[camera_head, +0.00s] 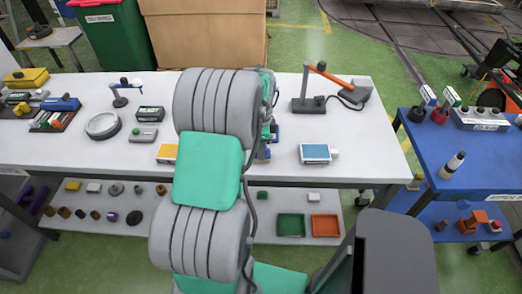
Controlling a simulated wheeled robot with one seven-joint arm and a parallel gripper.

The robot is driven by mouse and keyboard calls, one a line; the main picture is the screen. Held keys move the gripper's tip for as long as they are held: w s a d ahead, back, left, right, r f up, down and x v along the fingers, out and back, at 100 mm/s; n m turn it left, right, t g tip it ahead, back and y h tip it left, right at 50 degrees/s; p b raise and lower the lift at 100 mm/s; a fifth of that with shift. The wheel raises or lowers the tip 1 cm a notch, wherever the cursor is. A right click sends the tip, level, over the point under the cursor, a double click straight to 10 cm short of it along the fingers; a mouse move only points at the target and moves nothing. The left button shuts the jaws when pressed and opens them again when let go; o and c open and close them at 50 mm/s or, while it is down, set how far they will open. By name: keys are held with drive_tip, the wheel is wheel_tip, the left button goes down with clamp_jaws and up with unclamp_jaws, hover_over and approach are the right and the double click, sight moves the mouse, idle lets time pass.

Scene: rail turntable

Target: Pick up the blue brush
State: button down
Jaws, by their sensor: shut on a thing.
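My grey and green arm crosses the middle of the view and hides most of my gripper (264,148). Only a narrow part of the gripper shows at the arm's right edge, over the white table (370,155). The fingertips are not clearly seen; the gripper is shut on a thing. A small blue patch (274,132) shows beside it, which seems to be part of the blue brush; the rest is hidden behind my arm.
A blue-topped box (314,153) lies right of my gripper, and an orange-armed lamp (335,78) stands behind it. A yellow-topped box (167,153) lies left of my arm. A blue table (464,165) stands at the right. The table's front right is clear.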

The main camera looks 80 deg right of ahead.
drive_tip(key=r, duration=0.3)
drive_tip(key=shift+d+r+b, duration=0.15)
drive_tip(key=shift+d+b, duration=0.1)
drive_tip(key=shift+b, duration=0.15)
drive_tip(key=s+d+r+b, duration=0.1)
drive_tip(key=d+r, duration=0.8)
drive_tip(key=d, duration=0.4)
drive_tip(key=shift+s+d+r+b, duration=0.25)
drive_tip(key=shift+s+r+b, duration=0.05)
drive_tip(key=shift+b, duration=0.05)
